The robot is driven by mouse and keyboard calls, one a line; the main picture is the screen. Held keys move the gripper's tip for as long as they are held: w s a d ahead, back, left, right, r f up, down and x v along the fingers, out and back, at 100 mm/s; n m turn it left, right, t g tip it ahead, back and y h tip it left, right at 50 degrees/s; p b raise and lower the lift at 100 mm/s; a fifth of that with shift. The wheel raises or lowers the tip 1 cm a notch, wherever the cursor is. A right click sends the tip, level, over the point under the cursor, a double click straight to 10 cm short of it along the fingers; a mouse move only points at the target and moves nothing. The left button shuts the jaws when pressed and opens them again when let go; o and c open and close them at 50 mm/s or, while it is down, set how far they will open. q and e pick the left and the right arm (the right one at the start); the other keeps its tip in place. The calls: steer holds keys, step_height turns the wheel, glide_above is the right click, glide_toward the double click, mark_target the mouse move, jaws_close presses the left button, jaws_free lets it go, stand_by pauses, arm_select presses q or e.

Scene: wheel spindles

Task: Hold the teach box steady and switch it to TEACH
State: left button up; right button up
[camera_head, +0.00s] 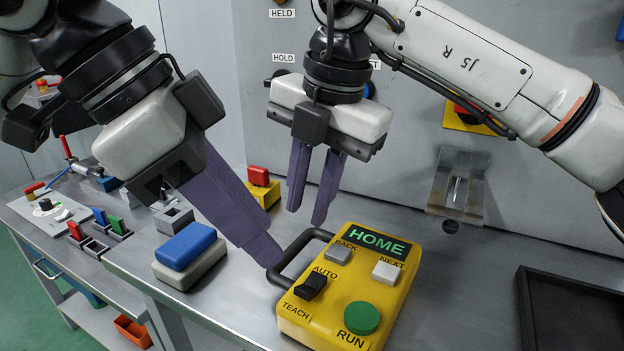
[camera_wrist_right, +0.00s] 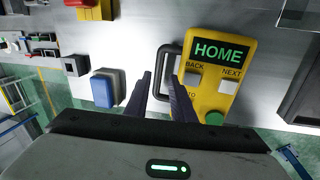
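The yellow teach box (camera_head: 378,312) lies on the bench, its screen reading HOME. It also shows in the right wrist view (camera_wrist_right: 209,99). Its black switch (camera_head: 311,286) sits between the AUTO and TEACH labels; I cannot tell surely which way it is set. A black loop handle (camera_head: 292,250) is on its left side, also seen in the right wrist view (camera_wrist_right: 161,62). My left gripper (camera_head: 268,252) overlaps the handle's outer bar in the head view; its fingers overlap each other and contact is unclear. My right gripper (camera_head: 306,212) is open and empty above the handle end.
A blue-and-white block (camera_head: 187,255) lies left of the box. A black tray (camera_head: 570,318) is at the right. Red-and-yellow parts (camera_head: 262,186) stand behind my left gripper. Bare bench lies right of the box.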

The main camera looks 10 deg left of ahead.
mark_target(299, 242)
steer(key=x, duration=0.7)
steer(key=shift+f, duration=0.3)
jaws_close()
stand_by(1.0)
